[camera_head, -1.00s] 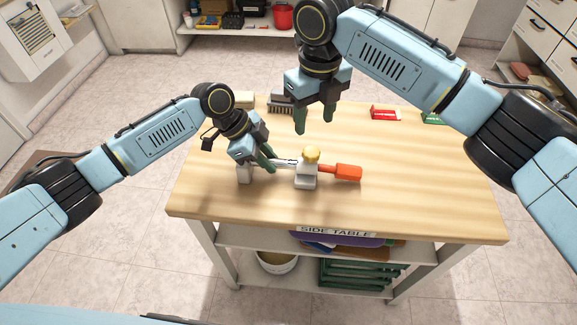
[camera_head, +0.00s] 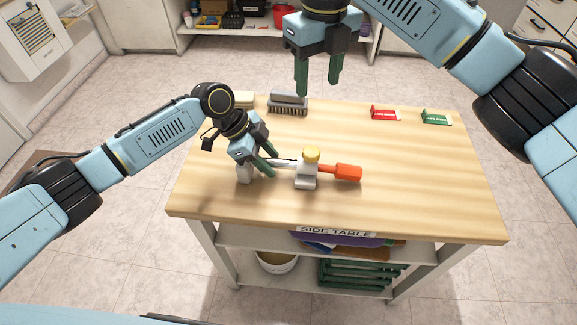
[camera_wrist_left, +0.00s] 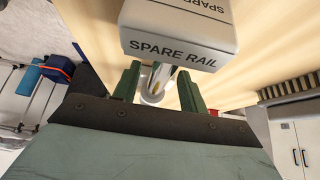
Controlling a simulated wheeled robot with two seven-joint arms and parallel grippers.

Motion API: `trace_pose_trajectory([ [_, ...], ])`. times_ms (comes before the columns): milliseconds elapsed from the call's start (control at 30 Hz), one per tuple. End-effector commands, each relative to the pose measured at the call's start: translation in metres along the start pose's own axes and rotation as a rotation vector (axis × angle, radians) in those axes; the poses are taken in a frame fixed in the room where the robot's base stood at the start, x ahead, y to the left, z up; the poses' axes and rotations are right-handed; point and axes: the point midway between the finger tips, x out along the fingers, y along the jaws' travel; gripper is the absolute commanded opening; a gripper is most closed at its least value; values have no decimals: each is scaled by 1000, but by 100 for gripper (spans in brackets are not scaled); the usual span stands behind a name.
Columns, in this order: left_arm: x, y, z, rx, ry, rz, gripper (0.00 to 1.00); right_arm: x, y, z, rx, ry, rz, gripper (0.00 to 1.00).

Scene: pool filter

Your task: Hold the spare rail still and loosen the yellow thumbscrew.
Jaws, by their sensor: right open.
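The yellow thumbscrew (camera_head: 311,154) sits on top of the clamp block. My left gripper (camera_head: 271,163) has its green fingers apart, one on each side of the rail near its left part. The left wrist view shows the bar between the fingers (camera_wrist_left: 158,78), beside a block marked SPARE RAIL (camera_wrist_left: 175,50). My right gripper (camera_head: 318,90) is open and empty, high above the table's back edge.
A brush (camera_head: 288,104) and a pale block (camera_head: 243,99) stand at the table's back left. Red (camera_head: 385,113) and green (camera_head: 436,117) card holders stand at the back right. The wooden table (camera_head: 420,190) is clear in front and to the right.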

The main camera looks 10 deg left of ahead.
Motion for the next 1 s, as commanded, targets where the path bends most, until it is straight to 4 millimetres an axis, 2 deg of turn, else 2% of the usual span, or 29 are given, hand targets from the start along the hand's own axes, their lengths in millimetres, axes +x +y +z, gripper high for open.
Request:
trace_pose_trajectory([
  [367,-4,0,0,0,0,-1,48,0,0,0,0,0,0,52],
  [467,-17,-1,0,1,1,-2,48,0,0,0,0,0,0,52],
  [800,-87,0,0,1,-1,-2,48,0,0,0,0,0,0,52],
  [1000,-113,0,0,0,0,-1,48,0,0,0,0,0,0,52],
])
